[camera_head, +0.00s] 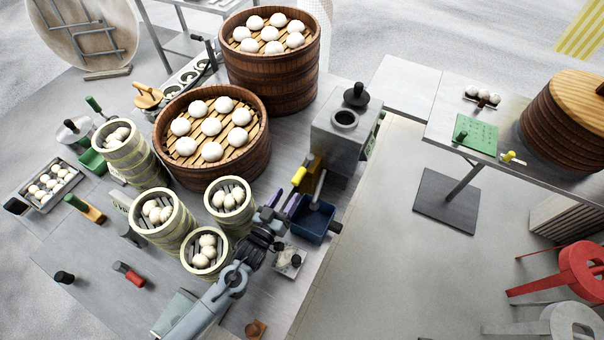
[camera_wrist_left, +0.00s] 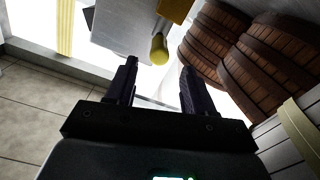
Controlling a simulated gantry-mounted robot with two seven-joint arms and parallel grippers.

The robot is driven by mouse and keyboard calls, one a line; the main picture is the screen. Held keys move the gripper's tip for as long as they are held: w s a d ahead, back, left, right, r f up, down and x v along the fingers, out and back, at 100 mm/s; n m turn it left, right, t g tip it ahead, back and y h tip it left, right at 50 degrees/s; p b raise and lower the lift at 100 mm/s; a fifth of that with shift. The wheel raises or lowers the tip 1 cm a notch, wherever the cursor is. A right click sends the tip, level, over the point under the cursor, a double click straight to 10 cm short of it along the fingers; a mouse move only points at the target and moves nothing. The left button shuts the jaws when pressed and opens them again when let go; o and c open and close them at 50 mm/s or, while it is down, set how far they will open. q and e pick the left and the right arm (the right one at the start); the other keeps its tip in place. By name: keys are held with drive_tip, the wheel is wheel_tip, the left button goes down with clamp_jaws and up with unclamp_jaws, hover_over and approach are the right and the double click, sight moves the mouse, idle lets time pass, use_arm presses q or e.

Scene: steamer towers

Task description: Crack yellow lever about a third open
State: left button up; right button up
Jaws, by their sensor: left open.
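The yellow lever (camera_head: 299,176) is a short rounded handle at the lower left side of a grey metal box (camera_head: 340,145) in the head view. In the left wrist view its yellow end (camera_wrist_left: 159,50) lies just beyond and between my fingertips, below a mustard-coloured block (camera_wrist_left: 175,10). My left gripper (camera_head: 281,200) is open and empty, just below the lever, its two fingers pointing towards it. In the wrist view the open fingers (camera_wrist_left: 157,72) show a clear gap. My right gripper is not in view.
A blue bin (camera_head: 314,222) stands close to the right of my left gripper. Small bamboo steamers with buns (camera_head: 230,198) stand to its left, and a large brown steamer (camera_head: 210,135) behind them. Floor lies beyond the table's right edge.

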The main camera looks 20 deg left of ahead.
sight(301, 172)
use_arm(q)
drive_tip(key=w, duration=0.3)
drive_tip(key=w+d, duration=0.1)
drive_tip(key=w, duration=0.6)
drive_tip(key=shift+w+d+r, duration=0.1)
drive_tip(key=shift+w+d, duration=0.15)
clamp_jaws()
